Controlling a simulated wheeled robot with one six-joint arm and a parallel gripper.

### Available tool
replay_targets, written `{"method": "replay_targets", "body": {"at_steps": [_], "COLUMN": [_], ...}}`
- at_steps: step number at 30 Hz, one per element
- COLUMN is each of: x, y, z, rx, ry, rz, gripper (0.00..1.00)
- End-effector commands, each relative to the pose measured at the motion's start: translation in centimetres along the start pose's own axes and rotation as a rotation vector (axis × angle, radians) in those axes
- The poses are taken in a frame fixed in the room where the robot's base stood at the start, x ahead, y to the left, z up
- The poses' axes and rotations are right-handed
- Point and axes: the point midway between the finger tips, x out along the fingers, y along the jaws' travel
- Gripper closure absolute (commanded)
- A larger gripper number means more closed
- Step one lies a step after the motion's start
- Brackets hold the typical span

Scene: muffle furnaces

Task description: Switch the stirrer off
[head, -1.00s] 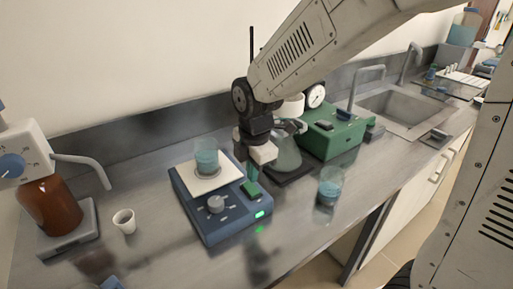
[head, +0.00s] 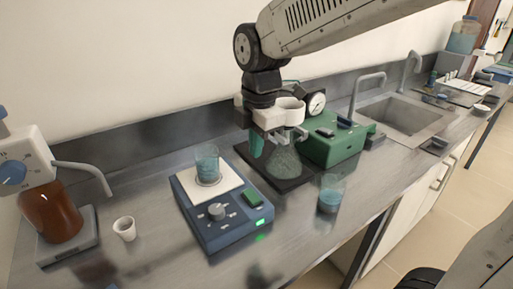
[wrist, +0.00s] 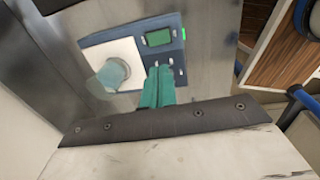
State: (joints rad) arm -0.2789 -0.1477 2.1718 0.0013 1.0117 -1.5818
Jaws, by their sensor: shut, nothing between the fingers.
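A beaker of blue liquid (head: 207,165) stands on the plate. The stirrer also shows in the wrist view (wrist: 100,37), with its green part near the top. My gripper (head: 257,145) is shut and empty, in the air behind and to the right of the stirrer, apart from it. Its teal fingers (wrist: 158,87) hide part of the stirrer's edge in the wrist view.
A flask on a dark base (head: 284,165) and a green pump with a gauge (head: 335,145) stand right of the stirrer. A second beaker (head: 330,194) stands near the front edge. A white cup (head: 125,228) and a brown bottle (head: 52,210) are on the left.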

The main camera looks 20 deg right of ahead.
Motion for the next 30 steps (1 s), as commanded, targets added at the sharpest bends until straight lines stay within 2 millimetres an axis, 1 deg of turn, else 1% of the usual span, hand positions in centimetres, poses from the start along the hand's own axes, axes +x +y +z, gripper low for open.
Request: {"method": "replay_targets", "body": {"at_steps": [1,3,10,14,17,24,30], "x": [0.1,0.1,0.2,1.1,2.6,7.8,11.5], "y": [0.7,1.2,1.1,1.2,1.1,1.3,1.4], "z": [0.2,0.3,0.2,0.2,0.2,0.2,0.2], "rx": [0.001,0.001,0.000,0.000,0.000,0.001,0.000], "ry": [0.000,0.000,0.000,0.000,0.000,0.000,0.000], "rz": [0.019,0.035,0.034,0.031,0.029,0.027,0.029], "gripper": [1.00,1.00,1.00,1.00,1.00,1.00,1.00]}}
